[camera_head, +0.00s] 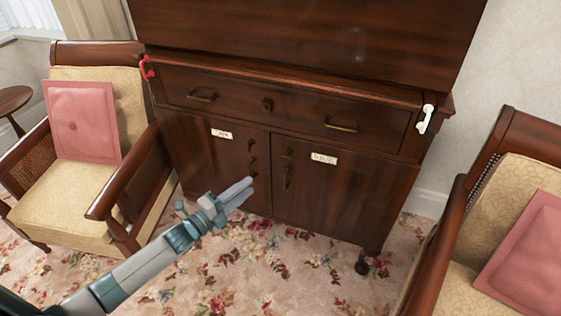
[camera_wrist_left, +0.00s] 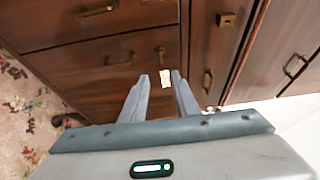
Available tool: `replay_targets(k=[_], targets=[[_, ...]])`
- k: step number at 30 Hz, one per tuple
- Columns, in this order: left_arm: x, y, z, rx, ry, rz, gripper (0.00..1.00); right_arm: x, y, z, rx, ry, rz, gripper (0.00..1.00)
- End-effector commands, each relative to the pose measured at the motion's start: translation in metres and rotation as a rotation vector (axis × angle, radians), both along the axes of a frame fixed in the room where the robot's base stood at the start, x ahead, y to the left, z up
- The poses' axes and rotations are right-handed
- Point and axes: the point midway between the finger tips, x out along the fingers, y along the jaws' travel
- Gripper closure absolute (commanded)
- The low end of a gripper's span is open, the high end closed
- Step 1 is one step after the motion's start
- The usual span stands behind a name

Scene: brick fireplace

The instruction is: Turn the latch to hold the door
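A dark wooden cabinet (camera_head: 215,170) stands in front of me with a drawer (camera_head: 300,115) above two shut lower doors, the left door (camera_head: 195,165) and the right door (camera_head: 340,200). A red latch (camera_head: 147,67) sits at its upper left edge and a white latch (camera_head: 425,119) at its upper right edge. My left gripper (camera_head: 242,190) is open and empty in front of the lower doors, apart from both latches. In the left wrist view its fingertips (camera_wrist_left: 160,75) are apart, with a small white label (camera_wrist_left: 166,78) beyond them. My right gripper is not in view.
An armchair with a pink cushion (camera_head: 83,122) stands close on the left. Another with a pink cushion (camera_head: 525,260) stands at the lower right. The flowered carpet (camera_head: 290,275) before the cabinet is clear. Metal handles (camera_head: 341,125) project from the cabinet front.

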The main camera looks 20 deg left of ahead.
Motion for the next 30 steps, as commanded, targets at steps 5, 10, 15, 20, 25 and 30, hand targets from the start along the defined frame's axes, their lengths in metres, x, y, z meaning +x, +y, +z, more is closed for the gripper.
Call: replay_targets(k=[5, 10, 15, 20, 25, 30], targets=[[0.019, -0.008, 0.002, 0.000, -0.002, 0.000, 0.72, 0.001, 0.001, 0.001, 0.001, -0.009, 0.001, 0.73], [0.042, -0.019, 0.002, -0.001, -0.002, 0.001, 0.72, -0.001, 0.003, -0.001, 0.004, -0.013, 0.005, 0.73], [0.068, -0.030, 0.002, -0.001, -0.002, 0.001, 0.72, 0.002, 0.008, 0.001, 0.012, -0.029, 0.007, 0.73], [0.092, -0.042, 0.002, -0.001, -0.002, 0.000, 0.72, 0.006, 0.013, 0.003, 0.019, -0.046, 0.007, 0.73], [0.117, -0.053, 0.002, -0.001, -0.002, 0.000, 0.72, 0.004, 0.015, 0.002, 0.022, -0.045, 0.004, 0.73], [0.136, -0.062, 0.001, 0.000, -0.001, 0.000, 0.72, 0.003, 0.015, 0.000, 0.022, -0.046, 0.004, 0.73]])
